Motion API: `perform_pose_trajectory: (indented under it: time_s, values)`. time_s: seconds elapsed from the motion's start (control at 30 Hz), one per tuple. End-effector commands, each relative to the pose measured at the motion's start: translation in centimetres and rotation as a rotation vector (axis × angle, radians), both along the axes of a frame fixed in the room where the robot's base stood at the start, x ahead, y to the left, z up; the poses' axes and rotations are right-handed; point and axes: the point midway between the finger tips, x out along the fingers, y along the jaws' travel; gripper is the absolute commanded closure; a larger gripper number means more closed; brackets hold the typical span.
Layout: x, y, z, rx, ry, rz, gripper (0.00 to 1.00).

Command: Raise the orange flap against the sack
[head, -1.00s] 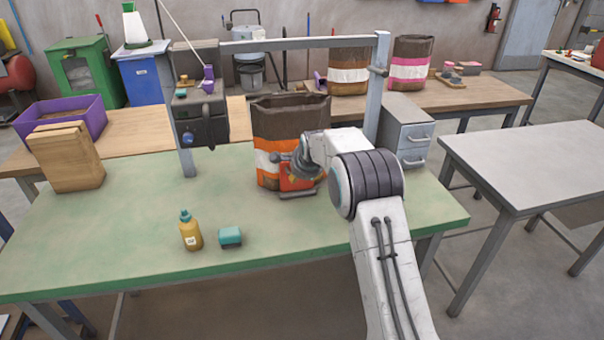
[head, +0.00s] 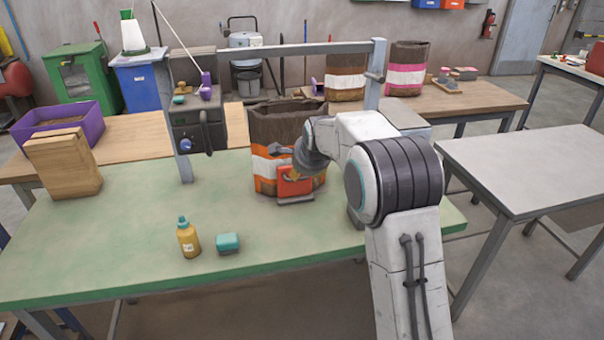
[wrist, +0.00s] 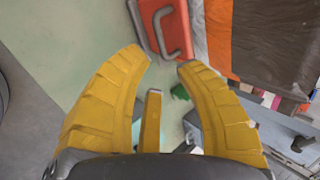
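The sack (head: 288,127), brown with white and orange bands, stands open-topped on the green table behind my arm. In the head view my wrist hides part of the sack and most of my fingers.
A grey metal frame (head: 276,48) spans the table, with a dark control box (head: 198,122) at its left post. A yellow bottle (head: 188,238) and a teal sponge (head: 228,242) stand near the front edge. The middle-left table is clear.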

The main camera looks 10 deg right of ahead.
Motion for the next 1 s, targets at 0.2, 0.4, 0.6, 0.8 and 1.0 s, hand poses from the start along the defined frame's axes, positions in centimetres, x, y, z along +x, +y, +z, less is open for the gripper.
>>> perform_pose_trajectory:
  time_s: [0.2, 0.4, 0.6, 0.8, 1.0]
  values:
    - [-1.1, 0.0, 1.3, 0.000, 0.000, 0.000, 0.69]
    - [-1.4, 0.0, 1.6, 0.000, 0.001, 0.000, 0.69]
    - [-1.4, 0.0, 1.6, 0.000, 0.001, 0.000, 0.69]
    - [-1.4, 0.0, 1.6, -0.020, 0.001, 0.024, 0.69]
    - [-1.9, 0.0, 1.1, -0.194, 0.034, 0.246, 0.69]
